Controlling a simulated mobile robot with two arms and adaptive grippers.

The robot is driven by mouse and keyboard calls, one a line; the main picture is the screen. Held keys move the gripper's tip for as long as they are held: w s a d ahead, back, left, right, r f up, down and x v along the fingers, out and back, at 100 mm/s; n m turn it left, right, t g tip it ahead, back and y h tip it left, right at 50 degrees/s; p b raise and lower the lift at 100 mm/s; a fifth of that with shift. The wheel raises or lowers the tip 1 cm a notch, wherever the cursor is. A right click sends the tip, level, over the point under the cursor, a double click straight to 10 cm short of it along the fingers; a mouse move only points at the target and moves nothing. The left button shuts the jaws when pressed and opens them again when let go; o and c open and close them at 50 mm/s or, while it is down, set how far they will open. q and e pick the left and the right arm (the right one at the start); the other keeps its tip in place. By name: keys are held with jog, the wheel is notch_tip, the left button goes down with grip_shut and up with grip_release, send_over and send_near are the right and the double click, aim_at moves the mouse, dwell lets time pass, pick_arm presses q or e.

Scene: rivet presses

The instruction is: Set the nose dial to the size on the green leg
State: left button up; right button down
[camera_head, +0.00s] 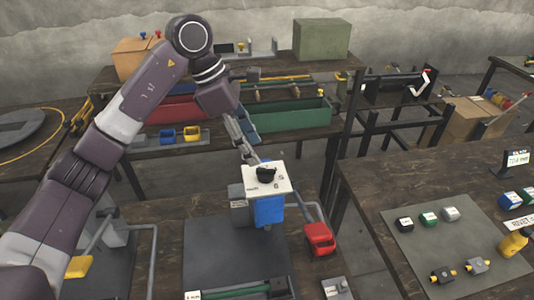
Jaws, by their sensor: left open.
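The nose dial is a black knob (266,174) on a white plate (250,183) with dark printed marks. The plate sits on top of a press with a blue front (268,210). The knob's exact setting is too small to read. My left gripper (251,152) is open and points down just above and behind the knob; I cannot tell whether its fingertips touch the plate. A green bar (236,292), possibly the green leg, lies low in the view with a small white label (192,296) at its left end. The label's size is not legible. My right gripper is not in view.
A red block (320,238) on a grey handle stands right of the press. The right table has a grey mat (418,245) with several small coloured blocks. Behind are shelves with a green tray (290,116) and a red tray (170,108). My left arm crosses the left side.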

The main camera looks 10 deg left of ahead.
aim_at(264, 169)
pick_arm(q)
jog(key=f, duration=0.1)
jog(key=d+f+p, duration=0.1)
jog(key=f, duration=0.1)
jog(key=shift+s+d+f+p, duration=0.15)
jog(key=shift+s+d+p, duration=0.15)
jog(key=shift+s+d, duration=0.1)
jog(key=x, duration=0.3)
jog(key=shift+w+a+p, duration=0.1)
jog(key=shift+w+p, duration=0.2)
jog(key=shift+p, duration=0.1)
jog(key=shift+f, duration=0.15)
jog(key=c, duration=1.1)
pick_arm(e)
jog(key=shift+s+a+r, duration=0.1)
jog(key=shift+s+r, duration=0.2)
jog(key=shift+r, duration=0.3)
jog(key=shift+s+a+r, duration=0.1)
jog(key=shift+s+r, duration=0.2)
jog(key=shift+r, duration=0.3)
